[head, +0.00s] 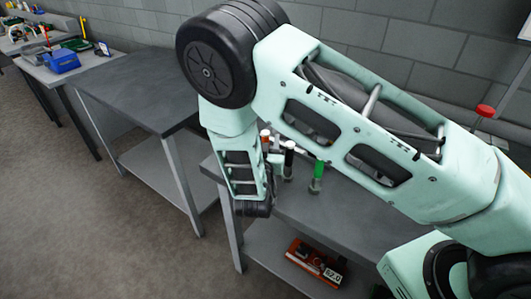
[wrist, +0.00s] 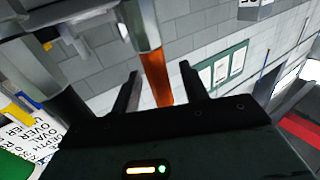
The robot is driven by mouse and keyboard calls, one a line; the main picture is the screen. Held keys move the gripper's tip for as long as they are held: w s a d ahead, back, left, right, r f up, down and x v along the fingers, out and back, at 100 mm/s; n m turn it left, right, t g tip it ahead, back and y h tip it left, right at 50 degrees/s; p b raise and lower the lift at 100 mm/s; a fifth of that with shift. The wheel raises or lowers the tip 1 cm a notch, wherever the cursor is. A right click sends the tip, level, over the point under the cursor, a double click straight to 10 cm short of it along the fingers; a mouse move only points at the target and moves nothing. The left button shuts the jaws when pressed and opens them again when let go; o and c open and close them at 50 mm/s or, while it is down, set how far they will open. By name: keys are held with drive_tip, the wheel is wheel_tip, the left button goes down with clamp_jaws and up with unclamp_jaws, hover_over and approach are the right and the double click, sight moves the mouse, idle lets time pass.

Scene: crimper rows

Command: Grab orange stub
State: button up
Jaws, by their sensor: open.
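The orange stub (wrist: 156,78) shows in the wrist view as an orange cylinder below a pale grey upper part. It lies across the gap between the two fingers of my gripper (wrist: 163,83). The fingers are apart, with visible space on both sides of the stub, and hold nothing. I cannot tell how deep the stub sits between them. In the head view a small orange-topped piece (head: 265,135) shows beside my arm, which hides much of it.
In the head view a black-topped stub (head: 289,158) and a green-topped stub (head: 318,172) stand close by on the grey table (head: 355,218). An orange device (head: 314,262) lies on the shelf below. Another grey table (head: 135,88) at left is bare.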

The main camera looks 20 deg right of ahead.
drive_tip(key=shift+c, duration=0.3)
clamp_jaws()
